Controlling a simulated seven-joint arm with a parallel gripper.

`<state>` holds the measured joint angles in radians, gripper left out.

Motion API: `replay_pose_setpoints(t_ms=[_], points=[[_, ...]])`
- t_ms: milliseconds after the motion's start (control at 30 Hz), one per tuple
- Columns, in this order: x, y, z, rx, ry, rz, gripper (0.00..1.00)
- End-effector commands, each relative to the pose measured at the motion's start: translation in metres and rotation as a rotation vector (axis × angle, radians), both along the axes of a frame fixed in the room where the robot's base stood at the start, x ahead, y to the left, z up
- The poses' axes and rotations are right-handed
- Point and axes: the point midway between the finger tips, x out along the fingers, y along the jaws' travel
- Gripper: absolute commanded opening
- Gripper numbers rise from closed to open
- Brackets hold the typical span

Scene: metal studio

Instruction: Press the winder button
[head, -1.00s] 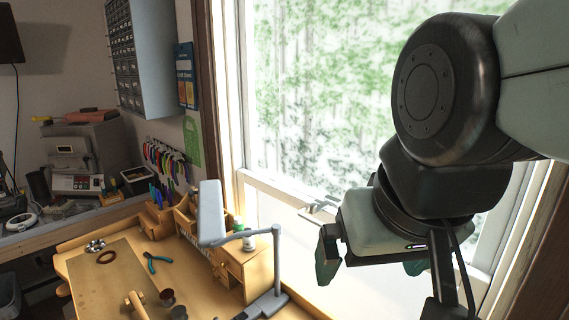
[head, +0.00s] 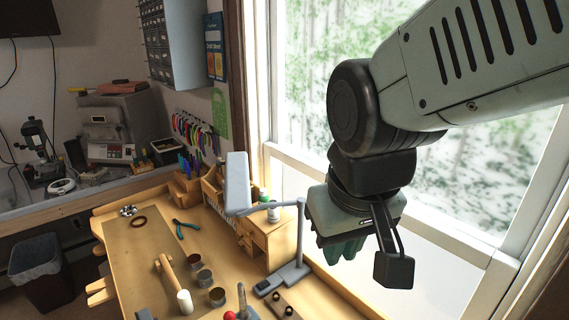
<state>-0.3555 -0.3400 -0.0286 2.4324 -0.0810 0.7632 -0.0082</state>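My gripper (head: 340,248) hangs in front of the window at the right of the head view, above and apart from the workbench. Its greenish fingers point down and overlap in this view, so I cannot tell the gap between them. I see nothing held in it. I cannot pick out a winder button for certain. A grey machine (head: 108,125) with a front control panel (head: 110,152) stands on the far left counter, well away from my gripper. Its small buttons are too small to tell apart.
The wooden workbench (head: 130,255) carries pliers (head: 186,229), small round tins (head: 200,278) and a grey desk lamp (head: 238,185). The lamp stands between my gripper and the counter (head: 85,203). A microscope-like device (head: 38,150) is at far left, with a bin (head: 40,270) below.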

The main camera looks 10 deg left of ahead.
Motion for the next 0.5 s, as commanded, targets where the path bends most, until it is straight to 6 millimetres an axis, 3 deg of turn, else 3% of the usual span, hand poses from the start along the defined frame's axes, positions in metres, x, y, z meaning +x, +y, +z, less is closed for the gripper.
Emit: replay_pose_setpoints(t_ms=[100, 267, 367, 500], points=[[0.009, 0.035, -0.032, -0.05, 0.068, 0.13, 0.0], [0.01, 0.08, -0.078, -0.119, 0.139, 0.296, 0.0], [-0.005, 0.12, -0.112, -0.132, 0.178, 0.372, 0.0], [-0.044, 0.175, -0.156, -0.114, 0.219, 0.403, 0.0]])
